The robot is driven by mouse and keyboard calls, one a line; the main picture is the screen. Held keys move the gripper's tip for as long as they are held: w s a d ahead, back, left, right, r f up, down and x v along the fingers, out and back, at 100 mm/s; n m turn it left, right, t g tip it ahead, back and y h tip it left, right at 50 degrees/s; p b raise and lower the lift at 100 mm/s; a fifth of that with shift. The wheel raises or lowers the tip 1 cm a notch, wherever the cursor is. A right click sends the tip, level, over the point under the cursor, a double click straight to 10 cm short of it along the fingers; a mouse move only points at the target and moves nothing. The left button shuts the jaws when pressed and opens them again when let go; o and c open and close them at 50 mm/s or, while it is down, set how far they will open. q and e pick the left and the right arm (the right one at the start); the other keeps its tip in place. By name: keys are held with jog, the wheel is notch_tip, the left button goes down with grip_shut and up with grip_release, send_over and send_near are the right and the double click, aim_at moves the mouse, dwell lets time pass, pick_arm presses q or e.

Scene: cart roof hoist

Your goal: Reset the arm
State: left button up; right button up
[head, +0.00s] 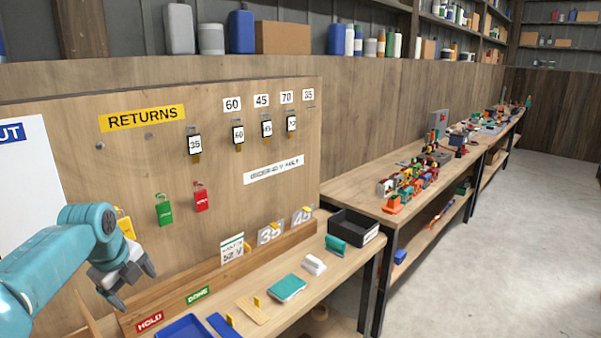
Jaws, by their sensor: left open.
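My left gripper (131,287) is at the lower left of the head view, at the end of my teal left arm (75,245). Its dark fingers are apart and nothing shows between them. It hangs in front of the wooden returns board (225,130), left of the green padlock tag (164,209) and above the shelf with the HOLD label (150,322). A yellow tag (125,223) is partly hidden behind my arm. My right gripper does not show.
A red padlock tag (200,197) and several numbered tags hang on the board. The bench below holds a blue tray (185,328), a teal box (287,288), a white block (314,265) and a black bin (354,232). A long cluttered bench runs right; the floor (500,230) is clear.

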pick_arm(q)
jog(key=s+d+f+n+g+h+b, duration=0.1)
jog(key=s+d+f+n, duration=0.4)
jog(key=f, duration=0.6)
jog(key=d+f+n+h+b, duration=0.1)
jog(key=d+f+n, duration=0.2)
jog(key=d+f, duration=0.65)
jog(key=s+d+f+n+g+h+b, duration=0.1)
jog(key=s+d+f+n+h, duration=0.2)
jog(key=f, duration=0.9)
jog(key=s+d+f+n, duration=0.3)
jog(key=s+n, duration=0.1)
jog(key=s, duration=0.3)
jog(key=s+d+f+n+g+b, duration=0.1)
jog(key=s+d+f+n, duration=0.3)
jog(key=s, duration=0.4)
jog(key=s+d+f+n, duration=0.3)
jog(key=s+n, duration=0.1)
jog(key=s, duration=0.3)
jog(key=shift+s+d+f+n+g+b, duration=0.25)
jog(key=shift+s+f+n+g+b, duration=0.05)
jog(key=shift+f+n+b, duration=0.1)
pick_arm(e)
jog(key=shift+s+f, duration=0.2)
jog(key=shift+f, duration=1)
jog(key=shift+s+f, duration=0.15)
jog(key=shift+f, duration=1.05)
